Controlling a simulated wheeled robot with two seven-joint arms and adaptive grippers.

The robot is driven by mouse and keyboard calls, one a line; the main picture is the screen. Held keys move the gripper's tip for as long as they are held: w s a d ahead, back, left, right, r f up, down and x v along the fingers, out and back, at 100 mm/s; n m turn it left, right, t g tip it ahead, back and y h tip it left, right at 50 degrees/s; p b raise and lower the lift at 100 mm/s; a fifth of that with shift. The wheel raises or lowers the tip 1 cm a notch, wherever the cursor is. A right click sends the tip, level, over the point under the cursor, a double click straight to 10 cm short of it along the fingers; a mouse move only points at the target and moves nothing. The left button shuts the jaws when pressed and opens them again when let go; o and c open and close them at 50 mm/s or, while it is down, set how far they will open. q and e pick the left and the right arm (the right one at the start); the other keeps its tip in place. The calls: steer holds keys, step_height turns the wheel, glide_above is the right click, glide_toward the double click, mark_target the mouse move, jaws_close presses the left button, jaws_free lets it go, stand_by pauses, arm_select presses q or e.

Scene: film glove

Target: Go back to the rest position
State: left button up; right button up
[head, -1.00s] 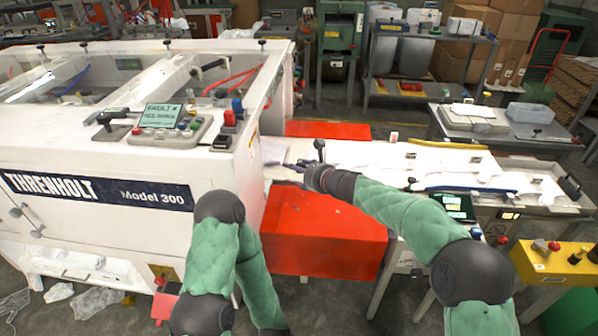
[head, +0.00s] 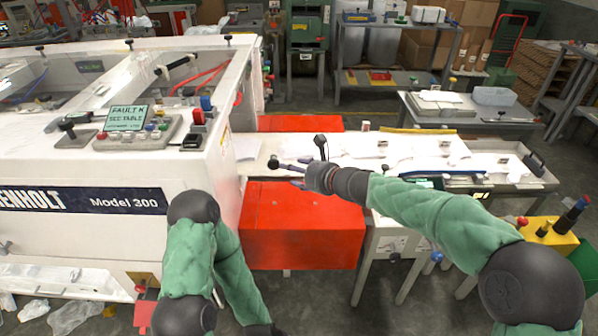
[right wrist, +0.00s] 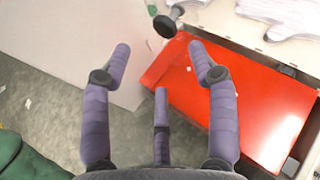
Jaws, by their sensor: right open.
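My right gripper (head: 286,170) reaches out over the red box (head: 300,228), beside the right end of the white machine (head: 130,165). In the right wrist view its purple, segmented fingers (right wrist: 160,62) are spread apart with nothing between them. The red box (right wrist: 240,108) lies below and beyond them there. My left arm (head: 185,255) hangs bent in front of the machine. Its dark wrist (head: 262,329) is cut off at the bottom edge, and its fingers do not show.
A light work table (head: 350,150) with white glove-like pieces runs right from the machine. A black knob on a stem (right wrist: 165,25) stands close to my right fingers. A yellow control box (head: 548,240) is near my right elbow. Grey floor (head: 325,300) shows below the red box.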

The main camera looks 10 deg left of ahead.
steer(key=shift+s+d+r, duration=0.15)
steer(key=shift+s+d, duration=0.15)
steer(key=shift+d, duration=0.15)
steer(key=s+d+f+n+g+h, duration=0.1)
steer(key=s+d+f+n+h, duration=0.15)
steer(key=d+f, duration=0.55)
steer(key=s+d+f+n+g+h, duration=0.1)
steer(key=s+d+f+n+h, duration=0.15)
steer(key=f, duration=0.95)
steer(key=s+d+f+n+g+h, duration=0.2)
steer(key=s+d+f, duration=0.3)
steer(key=f, duration=0.6)
steer(key=s+d+f+n+g, duration=0.1)
steer(key=s+d+f+n, duration=0.2)
steer(key=s, duration=0.4)
steer(key=s+d+f+n+g+p, duration=0.1)
steer(key=s+d+f+n, duration=0.2)
steer(key=s+f+n, duration=0.2)
steer(key=s+d+f+n, duration=0.3)
steer(key=s+d+f, duration=0.1)
steer(key=s, duration=0.6)
steer(key=shift+s+f+n+g+h, duration=0.25)
steer(key=shift+f+n+g+h, duration=0.05)
steer(key=shift+f+n+g, duration=0.1)
